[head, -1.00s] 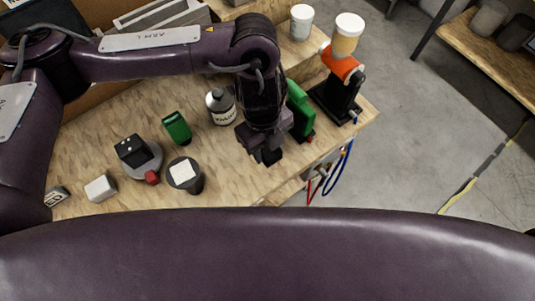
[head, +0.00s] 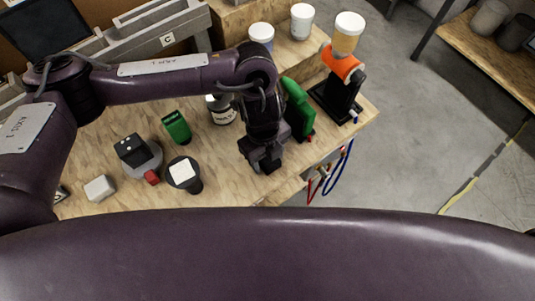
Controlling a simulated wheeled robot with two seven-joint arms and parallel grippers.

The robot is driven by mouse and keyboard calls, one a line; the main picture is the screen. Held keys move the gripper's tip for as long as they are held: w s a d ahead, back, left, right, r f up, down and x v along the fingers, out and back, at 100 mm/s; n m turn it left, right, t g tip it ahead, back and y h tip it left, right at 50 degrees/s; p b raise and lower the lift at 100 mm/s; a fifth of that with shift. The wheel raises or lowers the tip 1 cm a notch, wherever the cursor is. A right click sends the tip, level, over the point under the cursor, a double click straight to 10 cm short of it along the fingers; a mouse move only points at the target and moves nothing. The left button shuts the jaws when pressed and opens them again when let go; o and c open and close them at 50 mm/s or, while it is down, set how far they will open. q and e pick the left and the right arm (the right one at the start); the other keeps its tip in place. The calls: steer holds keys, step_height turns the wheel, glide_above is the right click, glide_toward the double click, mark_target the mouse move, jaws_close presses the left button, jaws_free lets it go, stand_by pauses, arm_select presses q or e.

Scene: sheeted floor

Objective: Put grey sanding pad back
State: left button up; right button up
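A small light grey block (head: 100,188), which may be the grey sanding pad, lies at the front left of the wooden bench (head: 225,180). A dark round piece (head: 184,174) with a pale square on top stands to its right; I cannot tell which of the two is the pad. My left gripper (head: 268,163) points down over the bench's right part, apart from both. Its fingers are dark and small, and I cannot tell whether they are open or hold anything. My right gripper is not in view.
A grey round tool with a black block (head: 140,155), a green box (head: 176,127) and a white bottle (head: 221,108) stand nearby. A green holder (head: 298,108) is close right of my gripper. A black stand with an orange clamp (head: 342,68) holds a jar. Bare bench lies in front.

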arm_select(q)
steer(key=shift+o, duration=0.4)
steer(key=shift+r, duration=0.1)
steer(key=shift+r, duration=0.2)
step_height(320, 180, up, 12)
steer(key=w, duration=0.1)
steer(key=shift+a+f, duration=0.2)
steer(key=shift+a, duration=0.25)
steer(key=shift+w, duration=0.1)
